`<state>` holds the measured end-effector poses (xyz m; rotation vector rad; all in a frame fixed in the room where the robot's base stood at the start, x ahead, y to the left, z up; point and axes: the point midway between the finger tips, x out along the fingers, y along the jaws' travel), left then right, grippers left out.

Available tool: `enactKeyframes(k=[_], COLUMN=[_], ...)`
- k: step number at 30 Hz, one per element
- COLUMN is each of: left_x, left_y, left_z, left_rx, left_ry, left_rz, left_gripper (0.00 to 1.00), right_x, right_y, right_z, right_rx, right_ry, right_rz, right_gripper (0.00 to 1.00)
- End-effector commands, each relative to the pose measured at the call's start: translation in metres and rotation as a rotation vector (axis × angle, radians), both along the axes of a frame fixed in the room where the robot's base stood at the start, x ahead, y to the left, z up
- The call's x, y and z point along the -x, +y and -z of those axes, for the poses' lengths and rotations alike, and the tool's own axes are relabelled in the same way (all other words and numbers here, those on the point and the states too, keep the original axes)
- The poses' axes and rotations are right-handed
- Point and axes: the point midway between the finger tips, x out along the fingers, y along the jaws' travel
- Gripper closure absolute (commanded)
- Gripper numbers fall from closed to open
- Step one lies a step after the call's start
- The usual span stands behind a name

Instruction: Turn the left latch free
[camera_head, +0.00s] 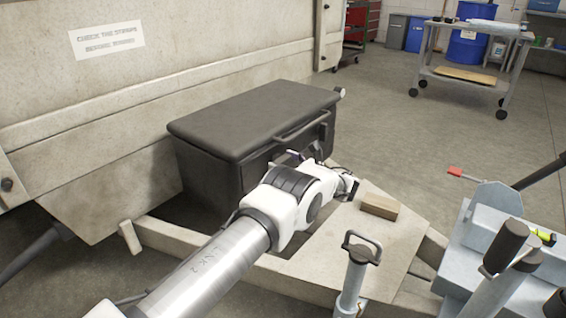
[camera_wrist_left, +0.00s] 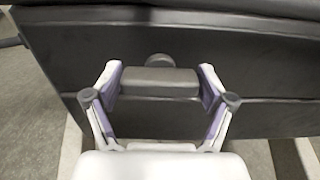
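A dark grey storage box (camera_head: 255,115) with a closed lid stands on the trailer frame. In the left wrist view, a dark block-shaped latch (camera_wrist_left: 158,84) with a round knob (camera_wrist_left: 159,60) behind its top edge sits on the box front. My left gripper (camera_wrist_left: 160,74) is open, with one finger on each side of the latch. Whether its pads touch the latch ends is hard to tell. In the head view my left gripper (camera_head: 303,157) is at the box front, and my wrist hides the latch. My right gripper is not in view.
A bar handle (camera_head: 302,127) juts from the box front. A wooden block (camera_head: 380,206) lies on the trailer's plate, near a post with a loop handle (camera_head: 361,247). Pale blue equipment (camera_head: 490,240) stands at right. A wheeled cart (camera_head: 470,70) is far off on open floor.

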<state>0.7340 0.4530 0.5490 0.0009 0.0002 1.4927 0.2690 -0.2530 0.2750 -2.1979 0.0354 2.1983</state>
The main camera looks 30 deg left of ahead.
Motion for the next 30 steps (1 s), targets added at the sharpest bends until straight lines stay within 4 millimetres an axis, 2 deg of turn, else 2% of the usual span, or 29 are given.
enactKeyframes(k=[1, 2, 17, 30], left_x=[0.000, 0.000, 0.000, 0.000], left_y=[0.000, 0.000, 0.000, 0.000], left_z=[0.000, 0.000, 0.001, 0.001], left_rx=[0.000, 0.000, 0.005, 0.030], left_ry=[0.000, 0.000, -0.061, -0.384], left_rz=[0.000, 0.000, 0.000, 0.000], left_gripper=[0.50, 0.60, 0.60, 0.60], right_x=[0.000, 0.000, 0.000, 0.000], right_y=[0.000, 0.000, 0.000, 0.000], right_z=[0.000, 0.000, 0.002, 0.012], right_rx=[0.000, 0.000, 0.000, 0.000], right_ry=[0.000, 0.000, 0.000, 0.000], right_rz=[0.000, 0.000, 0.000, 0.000], right_gripper=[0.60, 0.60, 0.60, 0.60])
